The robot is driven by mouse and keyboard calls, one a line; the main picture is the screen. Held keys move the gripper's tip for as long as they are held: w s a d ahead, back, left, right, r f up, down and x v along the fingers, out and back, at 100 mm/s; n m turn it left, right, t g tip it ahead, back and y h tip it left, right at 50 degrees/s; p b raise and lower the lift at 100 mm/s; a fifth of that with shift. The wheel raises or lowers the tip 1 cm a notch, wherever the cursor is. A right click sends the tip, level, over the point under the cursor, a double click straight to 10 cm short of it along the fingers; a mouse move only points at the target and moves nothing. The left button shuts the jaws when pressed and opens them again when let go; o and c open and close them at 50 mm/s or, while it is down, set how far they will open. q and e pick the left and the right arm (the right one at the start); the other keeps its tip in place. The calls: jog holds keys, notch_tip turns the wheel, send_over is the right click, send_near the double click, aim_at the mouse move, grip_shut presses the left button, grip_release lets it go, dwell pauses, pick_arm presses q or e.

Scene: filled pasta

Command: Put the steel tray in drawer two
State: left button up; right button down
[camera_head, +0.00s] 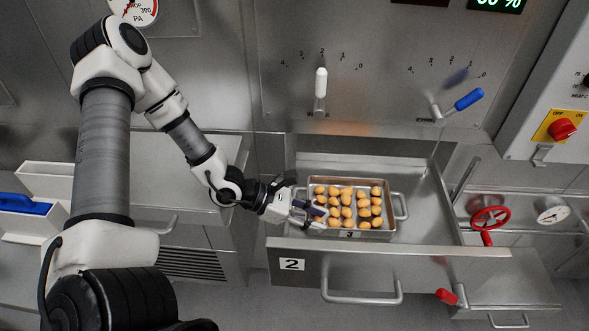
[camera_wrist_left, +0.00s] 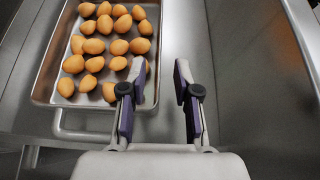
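The steel tray (camera_head: 374,236) holds several rounded golden-brown pieces and lies inside the pulled-out drawer two (camera_head: 420,249), whose front bears a "2" label. The tray has a wire handle at each side and a "3" on its front wall. My left gripper (camera_head: 311,213) is at the tray's left end. In the left wrist view the left gripper's fingers (camera_wrist_left: 159,92) are apart with nothing between them, one finger overlapping the edge of the tray (camera_wrist_left: 48,62). The tray handle (camera_wrist_left: 75,133) lies beside that finger, outside the gap. My right gripper is not in view.
A panel above the drawer carries a white lever (camera_head: 320,85) and a blue lever (camera_head: 467,100). A red valve wheel (camera_head: 491,218) and a red-handled lever (camera_head: 447,297) are at the right. White bins (camera_head: 32,222) stand at the left. Bare drawer floor lies right of the tray.

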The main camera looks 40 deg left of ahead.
pick_arm(q)
jog(key=p+v, duration=0.4)
jog(key=v, duration=0.2)
jog(key=shift+p, duration=0.35)
dwell(1.2)
